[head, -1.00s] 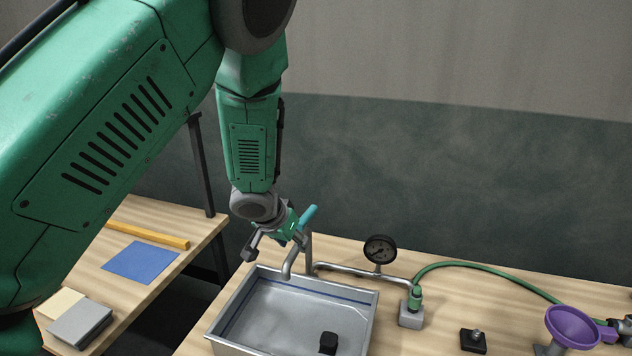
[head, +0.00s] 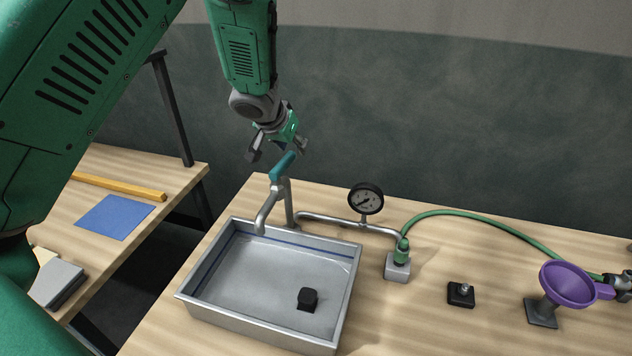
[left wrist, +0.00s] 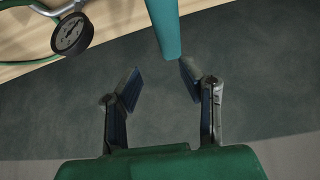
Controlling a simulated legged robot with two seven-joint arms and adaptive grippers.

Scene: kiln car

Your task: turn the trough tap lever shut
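The trough tap (head: 289,203) stands at the back edge of the grey metal trough (head: 190,312), its spout bent down over the basin. Its teal lever (head: 283,167) sits on top and slants up to the right. My left gripper (head: 277,152) hangs just above and behind the lever. In the left wrist view the lever (left wrist: 163,28) points from the top edge toward the gap between the open fingers (left wrist: 160,80). Its end is near the fingertips, with no clear contact. Nothing is held. My right gripper is not in view.
A pressure gauge (head: 365,199) stands on the pipe right of the tap. A green hose (head: 470,214) runs to the right. A purple funnel (head: 568,285) and a small black block (head: 461,294) stand on the bench. A black plug-like piece (head: 308,299) is in the trough.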

